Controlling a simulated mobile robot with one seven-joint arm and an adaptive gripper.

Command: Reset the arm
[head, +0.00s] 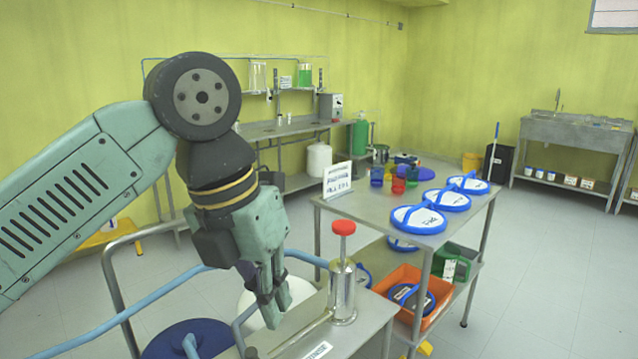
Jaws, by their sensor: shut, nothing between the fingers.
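My arm comes in from the left, bends at a dark round joint and points down. My gripper (277,308) is shut and empty, with its fingertips low over the near metal table (375,312). It is just left of a metal cylinder with a red knob (343,285) on top. I cannot tell whether the fingertips touch the tabletop.
A metal table (468,212) behind holds blue-rimmed white discs (419,219), coloured beakers (398,185) and a sign (337,180). An orange bin (437,291) is on its lower shelf. Blue hoses (140,307) run near the arm. Floor is clear at right.

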